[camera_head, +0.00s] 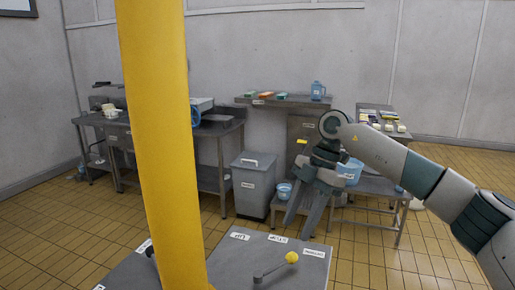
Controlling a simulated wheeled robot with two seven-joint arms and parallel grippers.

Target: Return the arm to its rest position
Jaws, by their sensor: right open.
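My right arm (380,148) comes in from the right edge, raised and bent at the wrist. My right gripper (299,226) hangs from it, pointing down and empty, with its two fingers apart. It appears above and beyond the near grey panel (225,262), in front of the low bench at the back. No object shows between the fingers. My left arm and gripper are not in view.
A thick yellow post (165,140) hides part of the left side. A lever with a yellow knob (291,257) stands on the near panel. A grey bin (253,190), a blue bucket (351,172) and metal benches stand behind. Tiled floor is open at right.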

